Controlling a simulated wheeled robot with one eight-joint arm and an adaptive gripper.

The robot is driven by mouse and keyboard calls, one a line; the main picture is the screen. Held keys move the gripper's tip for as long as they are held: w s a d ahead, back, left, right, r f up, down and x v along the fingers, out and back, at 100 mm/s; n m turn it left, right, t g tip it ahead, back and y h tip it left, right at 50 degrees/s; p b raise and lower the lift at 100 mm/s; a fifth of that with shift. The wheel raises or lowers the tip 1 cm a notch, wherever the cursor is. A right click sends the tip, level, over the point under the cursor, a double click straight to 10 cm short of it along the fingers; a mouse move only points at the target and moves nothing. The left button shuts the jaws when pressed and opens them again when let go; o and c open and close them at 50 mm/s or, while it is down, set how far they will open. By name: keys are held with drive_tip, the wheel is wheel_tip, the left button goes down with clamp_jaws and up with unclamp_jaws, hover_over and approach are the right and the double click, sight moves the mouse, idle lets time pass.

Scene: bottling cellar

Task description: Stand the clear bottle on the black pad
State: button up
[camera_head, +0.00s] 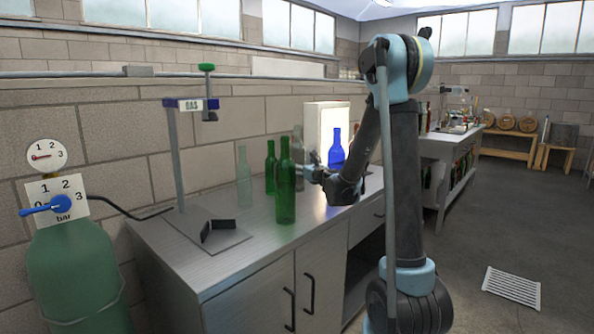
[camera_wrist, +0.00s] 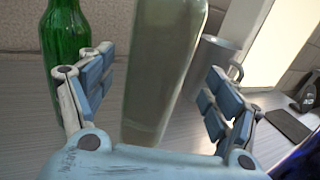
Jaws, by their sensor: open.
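The clear bottle (camera_wrist: 165,70) stands upright between the spread fingers of my gripper (camera_wrist: 160,66) in the wrist view. The fingers are open, with gaps to the glass on both sides; its top is out of that frame. In the head view the greyish clear bottle (camera_head: 298,146) shows behind a green bottle, and my gripper (camera_head: 314,173) is at its right. A flat black pad (camera_wrist: 289,125) lies on the bench at the right in the wrist view. I cannot make out the pad in the head view.
Green bottles (camera_head: 286,185) stand close left of my gripper, with a pale bottle (camera_head: 243,178) farther left. A blue bottle (camera_head: 335,152) stands before a lit white box (camera_head: 318,120). A grey mug (camera_wrist: 213,66) is behind the right finger.

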sight(297, 162)
drive_tip(key=x, duration=0.4)
drive_tip(key=shift+a+r, duration=0.1)
drive_tip(key=shift+a, duration=0.05)
clamp_jaws()
